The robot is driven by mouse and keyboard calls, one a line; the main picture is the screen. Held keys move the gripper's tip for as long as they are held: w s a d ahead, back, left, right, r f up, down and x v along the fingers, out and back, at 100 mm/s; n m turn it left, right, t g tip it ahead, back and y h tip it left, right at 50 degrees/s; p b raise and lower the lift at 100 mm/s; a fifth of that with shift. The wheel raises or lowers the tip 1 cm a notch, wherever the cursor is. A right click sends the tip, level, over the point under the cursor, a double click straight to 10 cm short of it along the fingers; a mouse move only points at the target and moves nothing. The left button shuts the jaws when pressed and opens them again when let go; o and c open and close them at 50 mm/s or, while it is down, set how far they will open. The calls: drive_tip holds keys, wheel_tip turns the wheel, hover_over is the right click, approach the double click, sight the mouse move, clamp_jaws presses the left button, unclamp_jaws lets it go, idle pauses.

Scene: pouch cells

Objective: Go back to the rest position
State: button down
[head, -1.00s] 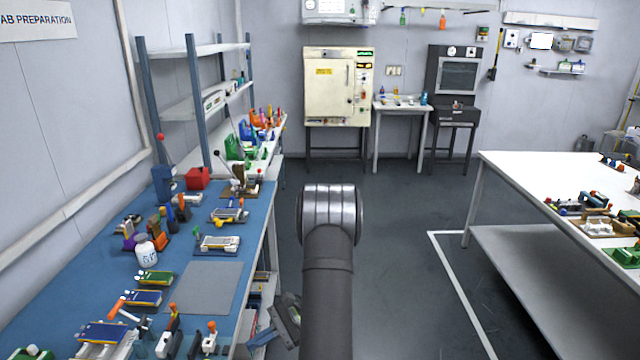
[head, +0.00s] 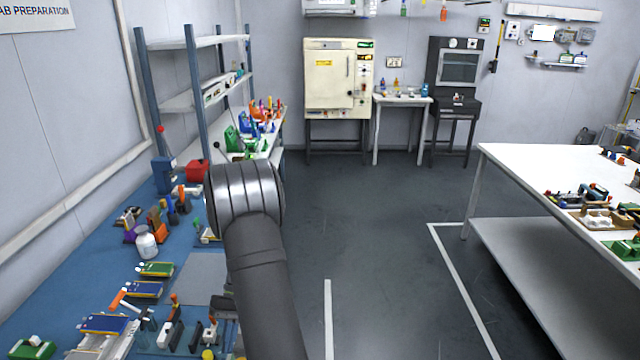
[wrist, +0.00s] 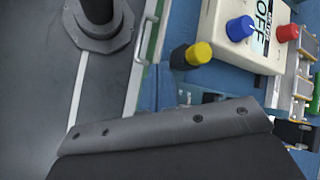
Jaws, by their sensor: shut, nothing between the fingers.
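My gripper (wrist: 165,130) shows in the wrist view as a dark grey bolted edge across the lower part, with nothing seen held in it. It is shut. It is over the front edge of the blue bench, beside a pale control box (wrist: 245,35) with a blue knob, a red knob and a label reading OFF. A yellow knob (wrist: 198,54) is close to the gripper's edge. In the head view my arm stands in front of the bench's right edge and hides most of the gripper and part of the bench.
The blue bench (head: 60,280) on the left holds several tools, pouch cells, a white bottle (head: 146,242) and a grey mat (head: 190,277). A shelf rack (head: 196,100) stands behind. A white table (head: 530,170) is at right. The floor (head: 370,240) between is clear.

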drive_tip(key=shift+w+a+r+n+t+h, duration=0.1)
drive_tip(key=shift+a+r+n+t+h, duration=0.1)
drive_tip(key=shift+a+n+t+h, duration=0.35)
drive_tip(key=shift+w+a+r+n+t+h, duration=0.1)
drive_tip(key=shift+a+r+n+h, duration=0.2)
drive_tip(key=shift+n, duration=0.55)
drive_tip(key=c, duration=2.2)
unclamp_jaws()
drive_tip(key=shift+d+f, duration=0.1)
drive_tip(key=shift+d, duration=0.05)
drive_tip(key=c, duration=1.4)
unclamp_jaws()
drive_tip(key=shift+c, duration=0.2)
drive_tip(key=shift+o, duration=0.3)
drive_tip(key=shift+w+d+f+m+g+y, duration=0.1)
drive_tip(key=shift+d+f+m+g+y, duration=0.25)
drive_tip(key=shift+m+g+y, duration=0.45)
drive_tip(key=w+d+m+t+y, duration=0.2)
drive_tip(key=w+d+m+y, duration=0.5)
drive_tip(key=m, duration=0.5)
drive_tip(key=w+d+m+t+y, duration=0.3)
drive_tip(key=w+d+m+y, duration=0.1)
drive_tip(key=m+y, duration=0.6)
drive_tip(key=shift+m+h, duration=0.45)
drive_tip(key=shift+m, duration=0.15)
drive_tip(key=x, duration=1.7)
drive_tip(key=shift+s+r, duration=0.1)
drive_tip(key=shift+s, duration=0.25)
drive_tip(key=shift+c, duration=0.5)
clamp_jaws()
